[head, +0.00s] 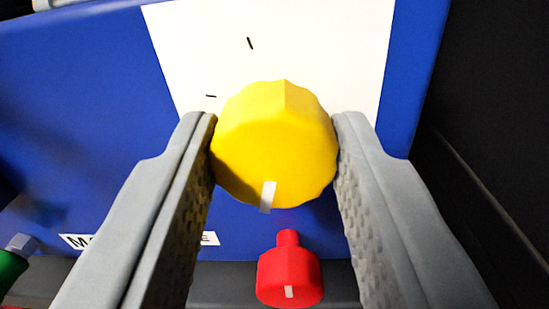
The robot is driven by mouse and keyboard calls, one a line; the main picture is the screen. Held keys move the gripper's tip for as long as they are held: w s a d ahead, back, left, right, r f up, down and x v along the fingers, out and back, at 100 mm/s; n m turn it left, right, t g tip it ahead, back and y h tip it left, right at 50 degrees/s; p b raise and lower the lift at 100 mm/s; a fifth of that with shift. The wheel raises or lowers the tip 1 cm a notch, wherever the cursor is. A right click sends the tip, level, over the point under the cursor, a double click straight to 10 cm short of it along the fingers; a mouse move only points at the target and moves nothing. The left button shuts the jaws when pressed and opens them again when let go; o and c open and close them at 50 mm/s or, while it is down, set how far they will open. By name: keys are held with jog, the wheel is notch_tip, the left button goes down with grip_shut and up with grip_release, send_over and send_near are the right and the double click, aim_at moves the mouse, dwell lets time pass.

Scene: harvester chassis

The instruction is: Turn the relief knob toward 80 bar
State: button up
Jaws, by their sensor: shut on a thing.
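The yellow relief knob (273,135) sits on a blue panel in front of a white dial plate (330,40). A white pointer mark on the knob is at its lower edge, pointing down in the picture. My gripper (274,150) has one grey finger on each side of the knob, shut on it. Two short black tick marks show on the plate, up and to the left of the knob. No bar numbers are readable; part of the plate is hidden behind the knob and fingers.
A red knob (289,277) with a white mark is just below, between my fingers. A partly covered white label (80,241) is at lower left. A green part (12,268) is at the left edge. A dark wall (490,130) stands at the right.

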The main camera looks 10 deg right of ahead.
jog(key=m, duration=0.5)
jog(key=shift+m, duration=0.7)
jog(key=o, duration=1)
jog(key=v, duration=1.7)
jog(key=shift+s+a+f, duration=0.15)
jog(key=shift+s+f, duration=0.05)
jog(key=shift+f, duration=0.05)
